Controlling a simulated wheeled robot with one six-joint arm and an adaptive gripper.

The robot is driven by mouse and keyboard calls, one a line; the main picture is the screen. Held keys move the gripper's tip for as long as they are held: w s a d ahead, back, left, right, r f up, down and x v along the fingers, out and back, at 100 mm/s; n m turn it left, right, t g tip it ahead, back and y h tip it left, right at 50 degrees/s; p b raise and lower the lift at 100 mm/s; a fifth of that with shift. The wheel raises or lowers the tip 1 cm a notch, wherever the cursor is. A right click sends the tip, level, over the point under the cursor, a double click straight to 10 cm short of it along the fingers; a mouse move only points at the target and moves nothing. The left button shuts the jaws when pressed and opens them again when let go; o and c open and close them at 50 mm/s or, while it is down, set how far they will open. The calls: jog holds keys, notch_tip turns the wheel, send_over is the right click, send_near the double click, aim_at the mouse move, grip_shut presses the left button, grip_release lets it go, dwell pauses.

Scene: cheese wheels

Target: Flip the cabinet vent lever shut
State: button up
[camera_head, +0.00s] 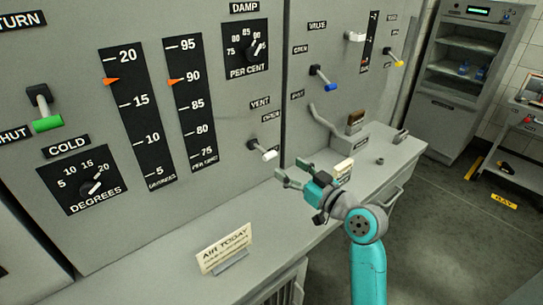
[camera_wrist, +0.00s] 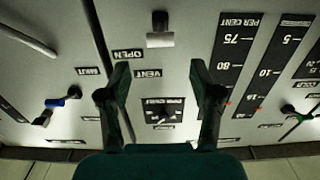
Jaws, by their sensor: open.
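The vent lever (camera_head: 268,155) has a white tip on a dark mount on the grey cabinet front, below the VENT label (camera_head: 260,103) and OPEN label (camera_head: 271,116). It stands out from the panel; no SHUT label of its own shows. My gripper (camera_head: 293,170) is open and empty, just right of and a little below the lever in the head view. In the wrist view, which is upside down, the vent lever (camera_wrist: 160,40) lies above and between the two spread fingers of my gripper (camera_wrist: 158,72). The fingers appear apart from it.
A blue-tipped valve lever (camera_head: 322,78) is up and right of the vent lever. A green-tipped lever (camera_head: 47,124) is far left. An AIR TODAY sign (camera_head: 224,250) stands on the grey ledge (camera_head: 170,275) below. A shelf unit (camera_head: 465,70) stands at the right.

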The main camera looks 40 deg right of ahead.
aim_at(272, 156)
jog(key=w, duration=0.8)
jog(key=shift+w, duration=0.15)
jog(key=shift+c, duration=0.2)
grip_shut()
